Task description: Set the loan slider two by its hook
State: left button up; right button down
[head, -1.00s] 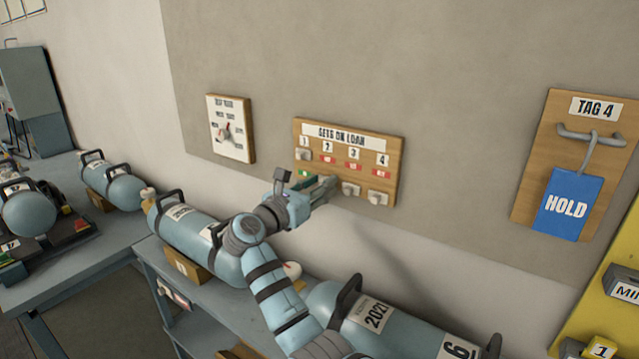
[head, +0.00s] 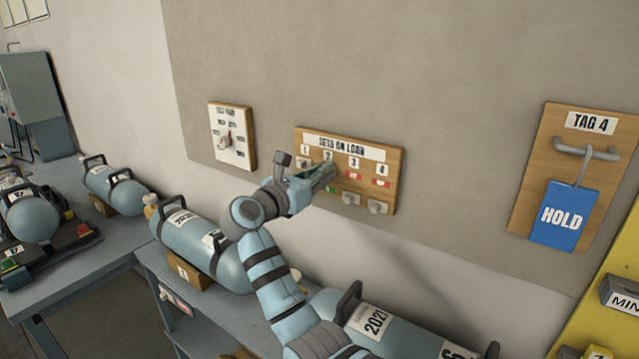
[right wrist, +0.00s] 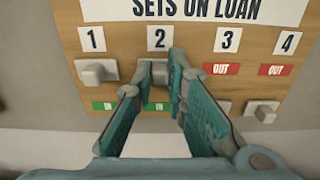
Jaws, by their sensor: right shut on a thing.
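The SETS ON LOAN board (head: 397,165) hangs on the wall with sliders numbered 1 to 4. My right gripper (head: 326,173) is shut on slider two (right wrist: 158,73), a small grey knob below the number 2. In the right wrist view the fingers (right wrist: 160,85) stand on either side of it and hide part of it. A green IN label (right wrist: 158,107) shows below it. Slider two is about level with slider one (right wrist: 96,72), which is up. Sliders three (head: 350,198) and four (head: 378,207) are down, with red OUT labels above them. My left gripper is not in view.
A small dial board (head: 232,137) hangs left of the loan board. At right, a TAG 4 board (head: 530,165) holds a blue HOLD tag (head: 560,217) on a hook. Blue cylinders (head: 190,232) lie on the bench below my right arm. The wall around the board is clear.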

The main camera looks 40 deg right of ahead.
jog(key=shift+r, duration=0.35)
jog(key=c, duration=1.6)
grip_release()
jog(key=shift+f, duration=0.1)
jog(key=v, duration=1.2)
